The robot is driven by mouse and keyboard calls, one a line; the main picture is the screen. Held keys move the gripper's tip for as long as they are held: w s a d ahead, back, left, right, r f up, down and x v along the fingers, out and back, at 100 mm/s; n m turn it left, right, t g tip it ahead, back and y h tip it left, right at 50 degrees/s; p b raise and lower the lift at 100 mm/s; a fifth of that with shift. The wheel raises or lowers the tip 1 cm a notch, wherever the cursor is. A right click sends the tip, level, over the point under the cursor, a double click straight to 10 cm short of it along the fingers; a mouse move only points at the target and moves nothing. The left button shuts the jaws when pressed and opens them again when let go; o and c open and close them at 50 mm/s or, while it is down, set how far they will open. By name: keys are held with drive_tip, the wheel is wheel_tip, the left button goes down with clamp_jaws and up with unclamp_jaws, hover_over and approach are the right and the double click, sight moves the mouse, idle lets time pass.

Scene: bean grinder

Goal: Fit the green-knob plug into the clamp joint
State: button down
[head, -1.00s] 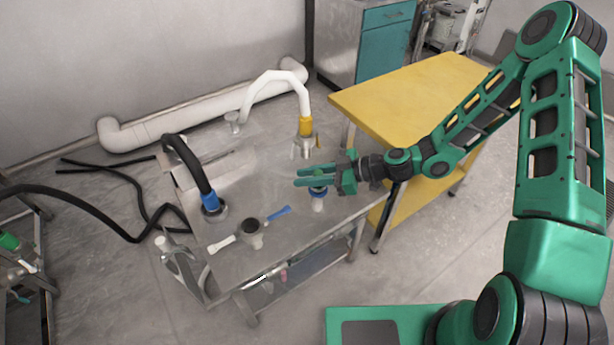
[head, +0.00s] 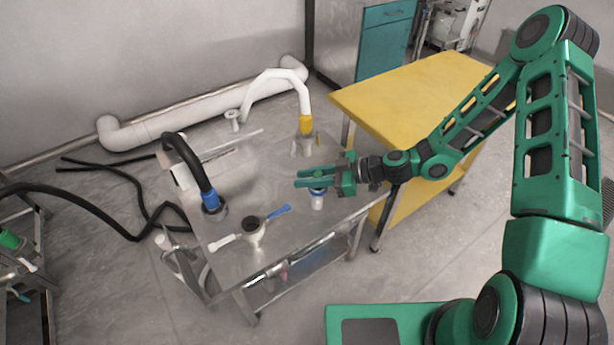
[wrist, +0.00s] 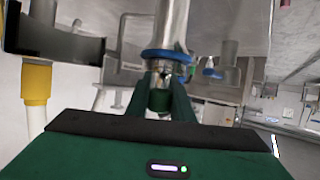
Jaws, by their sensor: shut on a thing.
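The plug (wrist: 170,30) is a metal cylinder with a blue ring and a green knob (wrist: 159,100). In the wrist view the knob sits between my fingertips, and my gripper (wrist: 160,103) is shut on it. In the head view my gripper (head: 312,180) is above the right part of the metal table, with the plug (head: 317,201) hanging below it. The clamp joint (head: 254,230) appears to be the small round dark-topped fitting near the table front, with a blue arm and a white arm spread apart. It is left of and nearer than my gripper. The plug is apart from it.
The metal table (head: 262,185) also bears a black hose with a blue collar (head: 210,201) at left and a white hose with a yellow collar (head: 305,125) at the back. A yellow table (head: 400,95) stands to the right. The table centre is clear.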

drive_tip(key=shift+f, duration=0.1)
drive_tip(key=c, duration=1.5)
unclamp_jaws()
drive_tip(key=shift+o, duration=0.2)
drive_tip(key=shift+d, duration=0.1)
drive_tip(key=v, duration=1)
drive_tip(key=shift+d, duration=0.25)
drive_tip(key=shift+d, duration=0.1)
